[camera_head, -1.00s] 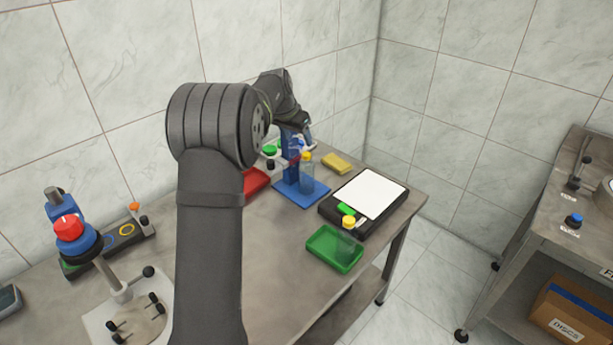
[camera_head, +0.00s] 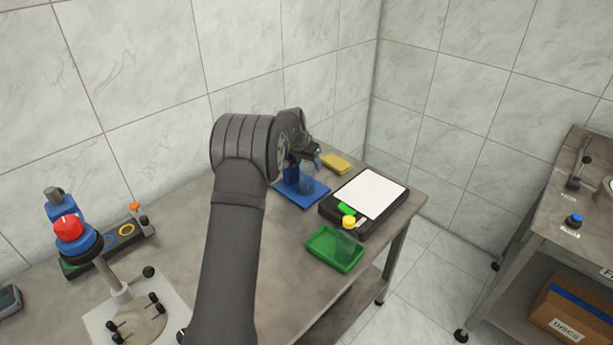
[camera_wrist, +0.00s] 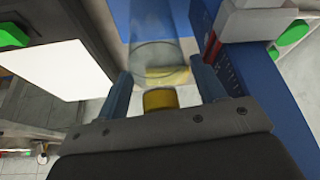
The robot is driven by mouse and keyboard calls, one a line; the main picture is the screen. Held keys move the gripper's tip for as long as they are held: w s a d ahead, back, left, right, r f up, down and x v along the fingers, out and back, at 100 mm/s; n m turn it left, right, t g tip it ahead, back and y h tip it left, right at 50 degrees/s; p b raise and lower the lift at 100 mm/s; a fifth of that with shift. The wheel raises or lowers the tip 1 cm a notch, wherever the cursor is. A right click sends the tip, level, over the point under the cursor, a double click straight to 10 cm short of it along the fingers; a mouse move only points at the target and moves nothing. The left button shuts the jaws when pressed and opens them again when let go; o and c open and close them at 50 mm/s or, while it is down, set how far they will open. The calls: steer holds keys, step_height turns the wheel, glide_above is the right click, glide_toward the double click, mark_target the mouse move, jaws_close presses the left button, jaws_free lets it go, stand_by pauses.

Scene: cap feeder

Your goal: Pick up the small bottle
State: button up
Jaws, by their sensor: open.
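A clear bottle (camera_head: 307,184) stands on the blue stand's base (camera_head: 316,195), partly hidden by my arm in the head view. In the wrist view, the clear bottle (camera_wrist: 150,52) and a yellow cap (camera_wrist: 160,100) lie between the fingers of my gripper (camera_wrist: 163,80). The gripper is open, with a finger on each side of the bottle; contact cannot be told. In the head view my gripper (camera_head: 316,158) is at the stand, mostly hidden by the wrist.
A black device with a white plate (camera_head: 370,193) stands right of the blue stand. A yellow block (camera_head: 336,163) lies behind it. A press with a red knob (camera_head: 68,228) is at the left. The table front beside the green tray is clear.

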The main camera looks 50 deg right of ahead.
steer(key=shift+f, duration=0.1)
steer(key=c, duration=1.2)
jaws_close()
steer(key=shift+d+r, duration=0.1)
steer(key=shift+r, duration=0.1)
